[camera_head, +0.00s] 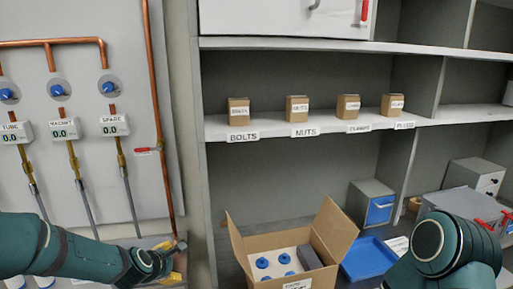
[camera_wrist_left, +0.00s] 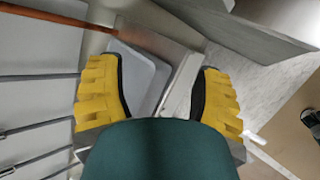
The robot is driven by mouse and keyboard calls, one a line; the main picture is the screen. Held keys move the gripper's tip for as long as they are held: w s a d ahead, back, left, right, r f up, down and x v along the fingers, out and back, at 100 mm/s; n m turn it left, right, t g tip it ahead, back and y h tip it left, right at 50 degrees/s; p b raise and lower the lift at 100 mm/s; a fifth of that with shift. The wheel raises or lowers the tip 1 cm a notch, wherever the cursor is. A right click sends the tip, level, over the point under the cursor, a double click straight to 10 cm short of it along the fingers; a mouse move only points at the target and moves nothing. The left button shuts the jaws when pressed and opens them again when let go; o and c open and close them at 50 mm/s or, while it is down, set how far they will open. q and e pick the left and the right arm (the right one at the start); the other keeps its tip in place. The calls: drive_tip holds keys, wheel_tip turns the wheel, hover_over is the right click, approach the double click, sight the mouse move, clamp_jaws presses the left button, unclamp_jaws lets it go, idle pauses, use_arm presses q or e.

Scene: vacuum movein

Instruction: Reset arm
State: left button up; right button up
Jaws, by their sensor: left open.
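My left arm comes in from the lower left of the head view. Its gripper (camera_head: 176,262) is at the lower middle-left, below the copper pipe and left of the open cardboard box. In the left wrist view the yellow fingers (camera_wrist_left: 160,95) stand wide apart with nothing between them. A grey flat panel shows beyond the gap. My right arm (camera_head: 448,245) shows only as a bent link at the lower right. Its gripper is out of view.
The open cardboard box (camera_head: 290,265) holds several blue-capped items. A blue tray (camera_head: 369,259) lies right of it. The shelf (camera_head: 270,122) carries several small labelled boxes. Copper pipes (camera_head: 159,130) and gauges (camera_head: 64,130) line the left wall panel. A grey drawer unit (camera_head: 371,203) stands behind the tray.

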use_arm(q)
drive_tip(key=s+d+f+m+g+h, duration=0.1)
drive_tip(key=s+d+f+m+g, duration=0.1)
drive_tip(key=s+d+f+m, duration=0.2)
drive_tip(key=s+d+f+m+g, duration=0.3)
drive_tip(key=s+d+f+m, duration=0.2)
drive_tip(key=s+f+m, duration=0.4)
drive_tip(key=s+d+f+m+g+h, duration=0.1)
drive_tip(key=s+d+f+m, duration=0.4)
drive_tip(key=s, duration=0.7)
wheel_tip(320, 180, down, 4)
drive_tip(key=shift+r+m+g+h, duration=0.3)
drive_tip(key=shift+m+g, duration=0.5)
drive_tip(key=shift+m, duration=0.4)
drive_tip(key=c, duration=0.3)
drive_tip(key=shift+c, duration=0.2)
